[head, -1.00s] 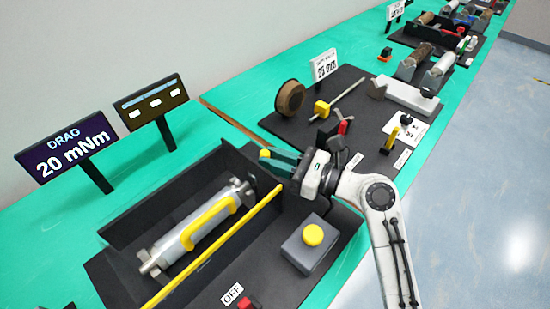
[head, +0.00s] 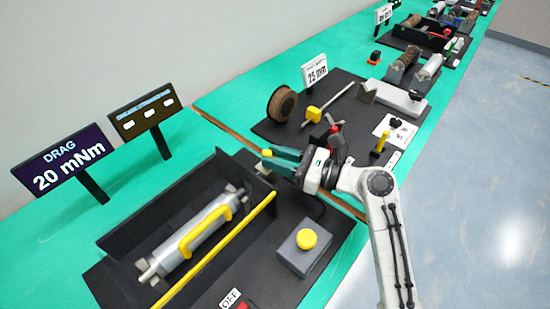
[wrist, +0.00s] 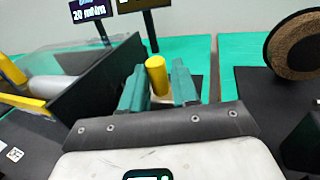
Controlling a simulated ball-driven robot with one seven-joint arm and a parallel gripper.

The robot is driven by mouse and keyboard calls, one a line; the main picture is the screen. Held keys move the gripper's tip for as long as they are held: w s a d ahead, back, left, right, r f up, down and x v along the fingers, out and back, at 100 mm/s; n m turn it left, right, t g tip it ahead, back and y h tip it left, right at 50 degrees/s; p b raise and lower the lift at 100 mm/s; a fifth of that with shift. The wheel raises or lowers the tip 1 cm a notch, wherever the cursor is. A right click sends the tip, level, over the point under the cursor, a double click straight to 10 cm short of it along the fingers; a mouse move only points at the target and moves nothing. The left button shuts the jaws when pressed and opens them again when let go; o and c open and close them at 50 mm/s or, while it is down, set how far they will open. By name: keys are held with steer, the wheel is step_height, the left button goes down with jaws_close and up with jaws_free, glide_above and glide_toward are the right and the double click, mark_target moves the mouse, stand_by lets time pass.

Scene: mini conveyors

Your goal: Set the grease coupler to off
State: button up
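My gripper (head: 276,160) reaches left over the far right end of the black tray. Its two green fingers are parted. A yellow cylindrical knob (wrist: 157,75) stands between them in the wrist view, close to both. In the head view only its yellow tip (head: 266,153) shows at the fingertips. I cannot tell whether the fingers press on it. No part is labelled as the grease coupler, and what the knob joins is hidden behind the gripper. A white OFF label (head: 230,298) lies at the bottom edge beside a red part.
The tray (head: 113,234) holds a silver cylinder (head: 190,241) with a yellow handle; a yellow bar (head: 215,252) runs along its front. A grey box with a yellow button (head: 306,239) stands right. A DRAG 20 mNm sign (head: 62,166) stands behind. A brown-rimmed wheel (head: 283,104) is farther back.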

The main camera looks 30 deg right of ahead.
steer(key=shift+o, duration=0.4)
steer(key=shift+d, duration=0.15)
steer(key=v, duration=1)
steer(key=shift+s+d, duration=0.2)
steer(key=shift+s, duration=0.15)
